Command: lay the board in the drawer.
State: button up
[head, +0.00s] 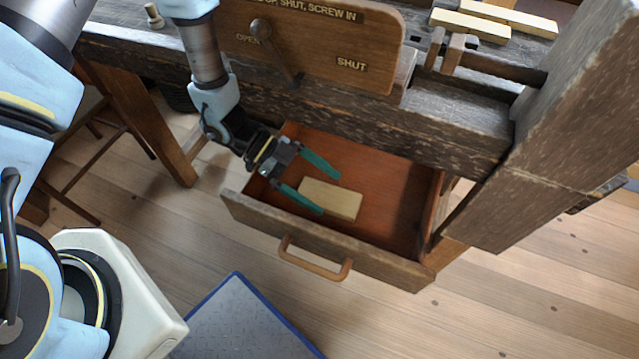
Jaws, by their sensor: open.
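The drawer (388,205) is pulled out from under the workbench, with a reddish-brown inside and a curved wooden handle (314,262) on its front. A pale yellow board (333,199) lies in the drawer, on its floor toward the front left. My gripper (329,193) is over the drawer, with its two green fingers spread apart. The fingers hold nothing; one is beyond the board and the other covers part of the board's near left end. I cannot tell whether the fingers touch the board.
The workbench (440,130) overhangs the back of the drawer. A wooden panel (340,35) with a lever and the word SHUT stands on it. More pale boards (468,24) lie at the back right. A thick post (575,110) stands right. A blue-edged grey mat (235,325) lies on the floor.

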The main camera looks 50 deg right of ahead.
jog(key=shift+r, duration=0.3)
jog(key=b+v, duration=0.1)
jog(key=v, duration=1.1)
jog(key=shift+r+b, duration=0.3)
